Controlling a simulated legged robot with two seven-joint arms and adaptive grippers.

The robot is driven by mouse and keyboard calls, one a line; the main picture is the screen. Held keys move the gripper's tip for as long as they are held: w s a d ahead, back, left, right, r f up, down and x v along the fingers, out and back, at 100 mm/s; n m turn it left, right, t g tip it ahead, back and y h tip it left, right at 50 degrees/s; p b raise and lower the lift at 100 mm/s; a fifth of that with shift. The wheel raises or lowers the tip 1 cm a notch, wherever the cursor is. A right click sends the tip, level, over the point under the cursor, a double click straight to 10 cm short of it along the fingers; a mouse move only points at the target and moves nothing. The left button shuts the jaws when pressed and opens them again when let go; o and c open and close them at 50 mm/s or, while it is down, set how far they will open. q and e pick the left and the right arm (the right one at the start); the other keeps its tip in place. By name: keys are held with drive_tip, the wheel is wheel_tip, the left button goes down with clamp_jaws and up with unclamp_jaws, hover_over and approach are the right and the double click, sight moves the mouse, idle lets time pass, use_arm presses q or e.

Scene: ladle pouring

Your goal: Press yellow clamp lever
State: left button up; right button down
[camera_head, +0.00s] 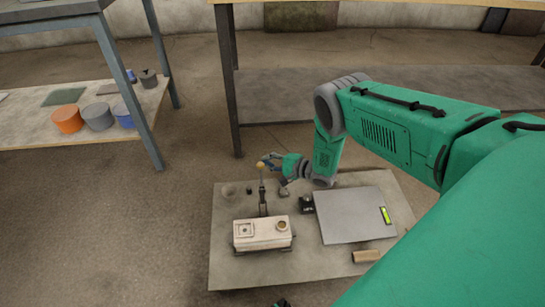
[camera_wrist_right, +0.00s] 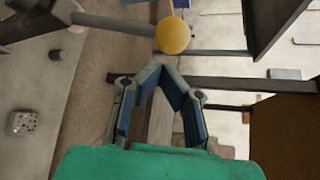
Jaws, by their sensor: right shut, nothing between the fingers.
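The yellow knob of the clamp lever (camera_head: 261,165) stands at the top of an upright lever behind a pale block (camera_head: 262,233). In the right wrist view the yellow knob (camera_wrist_right: 173,36) sits at the end of a grey rod, just beyond my fingertips. My right gripper (camera_head: 269,158) is beside the knob, at its upper right in the head view. In the right wrist view the fingers (camera_wrist_right: 163,66) meet in a point and are shut with nothing between them. I cannot tell whether they touch the knob.
The work board (camera_head: 225,270) carries a flat grey panel (camera_head: 348,215) with a green-yellow strip, a small dark block (camera_head: 306,204) and a tan cylinder (camera_head: 366,256). A shelf with pots (camera_head: 67,119) stands at left. A dark-legged table (camera_head: 229,80) stands behind.

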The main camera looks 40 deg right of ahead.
drive_tip(key=shift+s+a+r, duration=0.25)
drive_tip(key=shift+s+a, duration=0.2)
drive_tip(key=shift+a, duration=0.15)
